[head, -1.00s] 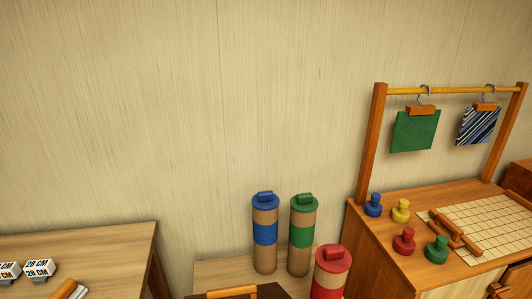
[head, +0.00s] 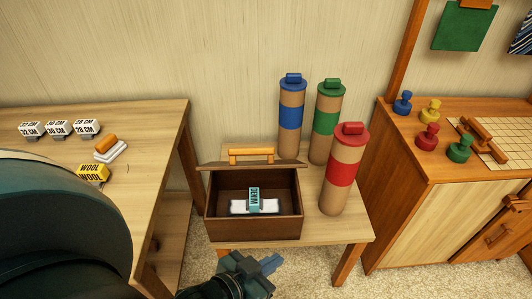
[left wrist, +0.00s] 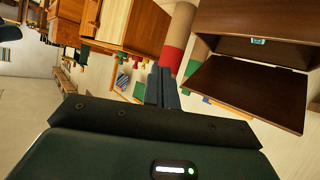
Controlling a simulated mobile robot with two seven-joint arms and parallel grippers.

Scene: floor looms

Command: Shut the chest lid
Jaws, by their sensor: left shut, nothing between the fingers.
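The brown wooden chest (head: 252,228) stands on a small light-wood table and faces me. Its lid (head: 222,165) is raised, with the orange handle (head: 250,153) on it. Inside lies a white bundle with a teal DENIM label (head: 254,200). My left gripper (head: 266,264) is in front of and below the chest, apart from it, shut and empty. In the left wrist view its fingers (left wrist: 161,88) are together. That view also shows the dark lid (left wrist: 250,92) and the chest's opening (left wrist: 255,47). My right gripper is not in view.
Blue-topped (head: 291,110), green-topped (head: 326,122) and red-topped (head: 345,170) tubes stand behind and right of the chest. A desk (head: 150,150) is at left, with labelled blocks and a yellow WOOL-labelled bundle (head: 93,172). A cabinet (head: 455,215) is at right.

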